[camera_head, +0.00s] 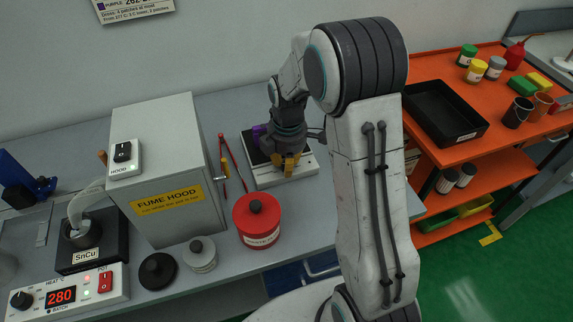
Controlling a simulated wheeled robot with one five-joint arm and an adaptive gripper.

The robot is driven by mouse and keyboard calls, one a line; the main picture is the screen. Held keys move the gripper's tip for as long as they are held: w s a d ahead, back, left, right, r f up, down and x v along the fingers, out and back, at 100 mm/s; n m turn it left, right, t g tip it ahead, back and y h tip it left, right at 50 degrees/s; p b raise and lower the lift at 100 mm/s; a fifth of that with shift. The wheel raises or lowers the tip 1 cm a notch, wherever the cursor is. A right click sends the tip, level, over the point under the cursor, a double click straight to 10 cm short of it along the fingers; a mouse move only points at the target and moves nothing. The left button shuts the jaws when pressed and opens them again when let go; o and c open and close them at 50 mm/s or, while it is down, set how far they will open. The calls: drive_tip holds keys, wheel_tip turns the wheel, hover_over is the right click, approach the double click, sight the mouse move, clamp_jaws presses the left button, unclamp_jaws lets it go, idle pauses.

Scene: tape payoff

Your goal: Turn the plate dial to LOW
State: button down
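A low white unit with a dark top (262,180), which looks like the plate, sits on the grey bench right of the fume hood. My gripper (284,163) points down over this unit, its yellow fingertips near the front part. I cannot tell whether they touch it. No plate dial or LOW mark can be made out; the gripper covers part of the unit. A purple piece (260,131) shows behind the gripper's left side. The fingers are too small to tell whether they are open or shut on something.
The fume hood box (165,150) stands left of the plate, with red-handled tongs (232,160) between. A red lidded pot (257,222), a grey lidded pot (201,254) and a heater reading 280 (62,297) are nearer. An orange cart (480,100) stands right.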

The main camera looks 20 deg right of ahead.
drive_tip(key=c, duration=1.3)
unclamp_jaws()
drive_tip(key=shift+f, duration=0.1)
drive_tip(key=r, duration=1.2)
drive_tip(key=shift+s, duration=0.35)
drive_tip(key=shift+o, duration=0.2)
